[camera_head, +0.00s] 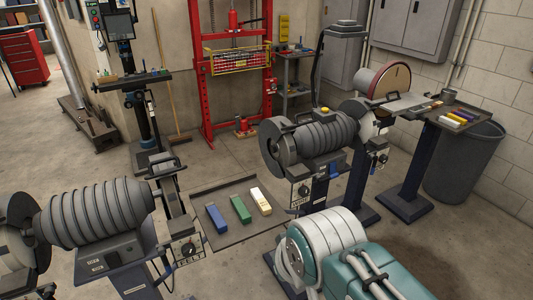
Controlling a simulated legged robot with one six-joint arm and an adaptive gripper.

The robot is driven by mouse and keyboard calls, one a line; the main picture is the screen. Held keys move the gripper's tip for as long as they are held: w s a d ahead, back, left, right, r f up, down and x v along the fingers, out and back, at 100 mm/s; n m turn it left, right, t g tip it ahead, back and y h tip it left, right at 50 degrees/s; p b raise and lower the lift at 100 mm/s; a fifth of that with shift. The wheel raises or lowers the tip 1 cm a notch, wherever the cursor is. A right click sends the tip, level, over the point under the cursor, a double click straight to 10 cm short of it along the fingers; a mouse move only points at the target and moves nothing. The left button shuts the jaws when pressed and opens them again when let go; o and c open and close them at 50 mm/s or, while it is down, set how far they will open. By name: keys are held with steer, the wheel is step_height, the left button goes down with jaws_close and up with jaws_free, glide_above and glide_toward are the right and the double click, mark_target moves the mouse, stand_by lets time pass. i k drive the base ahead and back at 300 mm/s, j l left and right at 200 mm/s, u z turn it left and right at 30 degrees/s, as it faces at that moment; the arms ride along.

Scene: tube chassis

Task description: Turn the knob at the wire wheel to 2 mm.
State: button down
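Several grinding machines stand here, and I cannot tell for sure which wheel is the wire wheel. A dark round wheel (279,150) is on the left end of the middle machine (325,133). A small knob (304,190) sits on the box below it; its label and setting are too small to read. Another knob (189,249) is on a dark box at the lower left, with white lettering that looks like BELT or FELT; its setting is unclear. My teal and white arm fills the bottom centre, below and in front of the middle machine. My gripper does not show.
A tray (270,233) with blue, green and cream bars lies between the machines. A ribbed machine (98,214) stands at left. A disc sander (390,84), a side table with bars and a grey bin (463,165) are at right. Open floor lies behind the tray.

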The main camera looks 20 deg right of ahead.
mark_target(304, 191)
steer(key=z, duration=0.9)
